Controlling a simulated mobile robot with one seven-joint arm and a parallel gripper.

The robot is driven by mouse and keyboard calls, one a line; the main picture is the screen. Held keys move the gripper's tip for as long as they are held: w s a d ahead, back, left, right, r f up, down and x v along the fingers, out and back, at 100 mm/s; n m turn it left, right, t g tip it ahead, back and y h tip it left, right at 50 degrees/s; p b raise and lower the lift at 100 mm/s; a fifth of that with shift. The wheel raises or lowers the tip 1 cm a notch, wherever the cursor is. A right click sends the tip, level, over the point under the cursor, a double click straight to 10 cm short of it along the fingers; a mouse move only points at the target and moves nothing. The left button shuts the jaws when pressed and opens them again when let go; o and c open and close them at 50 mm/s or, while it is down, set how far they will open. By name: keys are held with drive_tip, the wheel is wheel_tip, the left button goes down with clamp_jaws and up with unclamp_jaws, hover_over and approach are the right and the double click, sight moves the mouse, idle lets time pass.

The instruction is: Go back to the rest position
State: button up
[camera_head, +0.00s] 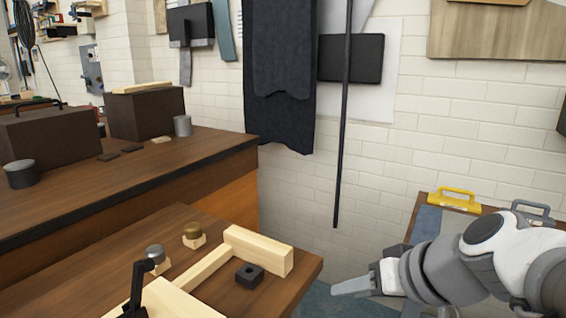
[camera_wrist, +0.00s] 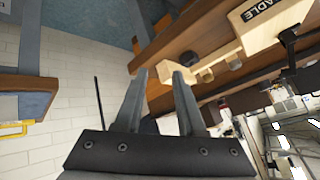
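My gripper (camera_head: 352,285) is at the lower right of the head view, in the air to the right of the wooden table (camera_head: 307,262). In the wrist view, its two fingers (camera_wrist: 160,76) stand apart with nothing between them, so it is open and empty. My arm reaches in from the right edge. A pale wooden frame (camera_head: 262,250) lies on the table, apart from my gripper. It also shows in the wrist view (camera_wrist: 222,42), tilted, with a label ending in "ADLE" (camera_wrist: 262,9).
A black block (camera_head: 249,275), two small knobbed pieces (camera_head: 194,236) (camera_head: 155,257) and a black clamp handle (camera_head: 138,283) are by the frame. A workbench (camera_head: 150,165) stands behind. At right is another table with a yellow-handled item (camera_head: 452,201). Brick wall is behind.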

drive_tip(key=s+d+m+g+h, duration=0.1)
drive_tip(key=s+d+h, duration=0.2)
drive_tip(key=s+h, duration=0.35)
wheel_tip(320, 180, up, 24)
drive_tip(key=s+y+p, duration=0.1)
drive_tip(key=p, duration=2.4)
drive_tip(key=shift+s+f+g, duration=0.15)
drive_tip(key=shift+f+g, duration=0.1)
drive_tip(key=shift+g, duration=0.05)
drive_tip(key=shift+y, duration=0.25)
